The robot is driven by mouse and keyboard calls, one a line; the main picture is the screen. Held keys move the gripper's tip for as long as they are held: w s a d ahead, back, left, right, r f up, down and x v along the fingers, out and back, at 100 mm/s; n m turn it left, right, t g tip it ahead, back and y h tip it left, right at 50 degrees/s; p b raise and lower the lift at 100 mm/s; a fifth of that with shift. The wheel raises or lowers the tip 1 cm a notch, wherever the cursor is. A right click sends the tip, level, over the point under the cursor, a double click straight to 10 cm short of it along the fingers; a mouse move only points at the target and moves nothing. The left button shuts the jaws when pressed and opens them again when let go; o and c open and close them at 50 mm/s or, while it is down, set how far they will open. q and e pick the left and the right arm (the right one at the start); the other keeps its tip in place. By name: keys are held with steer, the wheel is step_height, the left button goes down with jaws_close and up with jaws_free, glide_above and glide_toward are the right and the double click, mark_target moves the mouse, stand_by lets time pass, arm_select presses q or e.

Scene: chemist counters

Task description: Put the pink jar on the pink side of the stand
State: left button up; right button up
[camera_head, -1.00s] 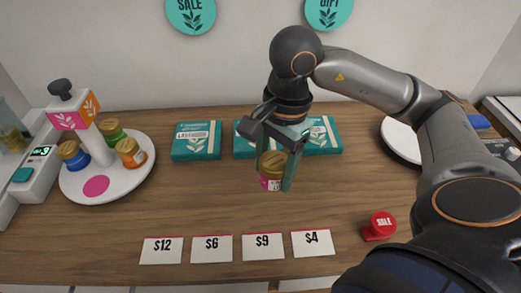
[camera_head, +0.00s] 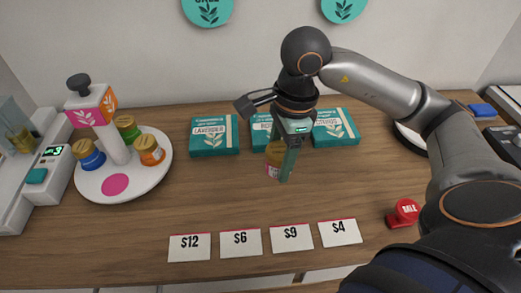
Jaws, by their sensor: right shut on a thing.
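The pink jar (camera_head: 273,161), with a gold lid and a pink label, is held above the counter in my right gripper (camera_head: 283,168). The gripper's fingers point down and partly hide the jar. The stand (camera_head: 153,182) is a round white tray at the left with a centre post and a pink and orange block on top. A pink spot (camera_head: 115,185) on its front part is bare. A blue jar (camera_head: 88,155), a green jar (camera_head: 127,129) and an orange jar (camera_head: 149,150) stand on the tray. My left gripper is not in view.
Teal boxes, one marked lavender (camera_head: 214,136), lie at the back behind my gripper. Price cards (camera_head: 240,242) line the front edge. A red sale stamp (camera_head: 404,213) is at the right. A scale (camera_head: 46,175) stands left of the stand. Wood between stand and gripper is clear.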

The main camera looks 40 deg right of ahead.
steer(key=w+f, duration=0.2)
steer(key=w, duration=0.2)
glide_above(251, 174)
steer(key=f, duration=0.5)
steer(key=shift+s+d+f+p, duration=0.1)
steer(key=shift+s+d+p, duration=0.15)
steer(key=shift+d+p, duration=0.05)
steer(key=shift+w+f, duration=0.15)
steer(key=shift+f, duration=1.6)
steer(key=shift+f, duration=0.25)
steer(key=o, duration=1.4)
steer(key=shift+r, duration=0.1)
